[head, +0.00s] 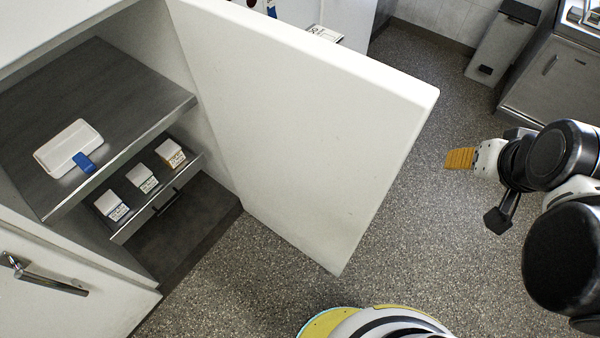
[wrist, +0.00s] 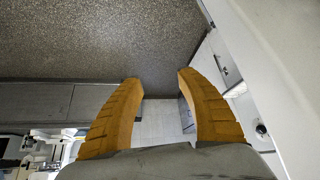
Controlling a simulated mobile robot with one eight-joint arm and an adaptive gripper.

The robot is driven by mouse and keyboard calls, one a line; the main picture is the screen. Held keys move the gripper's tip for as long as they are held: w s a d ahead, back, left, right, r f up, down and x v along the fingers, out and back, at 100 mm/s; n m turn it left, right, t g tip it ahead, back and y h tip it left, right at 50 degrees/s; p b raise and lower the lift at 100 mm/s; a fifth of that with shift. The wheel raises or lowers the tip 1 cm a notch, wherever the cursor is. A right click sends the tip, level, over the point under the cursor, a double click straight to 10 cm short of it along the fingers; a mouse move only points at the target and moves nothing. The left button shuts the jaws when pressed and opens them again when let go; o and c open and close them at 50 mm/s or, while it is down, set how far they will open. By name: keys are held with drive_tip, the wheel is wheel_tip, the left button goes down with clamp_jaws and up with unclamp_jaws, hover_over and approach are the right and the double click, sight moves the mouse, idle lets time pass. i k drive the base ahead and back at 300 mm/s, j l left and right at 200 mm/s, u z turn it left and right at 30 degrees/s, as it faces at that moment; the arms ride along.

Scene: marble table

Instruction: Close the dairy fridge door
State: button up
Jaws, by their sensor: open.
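The white fridge door (head: 300,120) stands wide open, swung out from the cabinet toward the middle of the head view. My gripper (head: 460,158), with orange ribbed fingers, is to the right of the door's free edge, with a gap of floor between them in the picture. In the wrist view my gripper (wrist: 160,82) has its two fingers apart with nothing between them. A large pale panel (wrist: 285,60) runs along the right side of the wrist view; I cannot tell for sure that it is the door. The door's handle is hidden in the head view.
The open cabinet has a dark shelf (head: 110,75) with a white tray (head: 62,143) and a blue item. Several small cartons (head: 143,178) stand on a lower drawer. A closed door with a metal handle (head: 50,283) is at lower left. Speckled floor (head: 230,285) is clear below the open door.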

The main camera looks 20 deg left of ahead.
sight(312, 132)
drive_tip(key=i+l+u, duration=0.2)
drive_tip(key=u, duration=0.25)
drive_tip(key=i+l+u, duration=0.3)
drive_tip(key=u, duration=0.2)
drive_tip(key=i+l+u, duration=0.15)
drive_tip(key=l+u, duration=0.3)
drive_tip(key=i+l+u, duration=0.1)
drive_tip(key=l+u, duration=1.3)
drive_tip(key=k+l+u, duration=0.1)
drive_tip(key=l+u, duration=0.35)
drive_tip(key=k+u, duration=0.1)
drive_tip(key=u, duration=0.3)
drive_tip(key=k+j+u, duration=0.1)
drive_tip(key=u, duration=0.35)
drive_tip(key=j+u, duration=0.2)
drive_tip(key=u, duration=0.2)
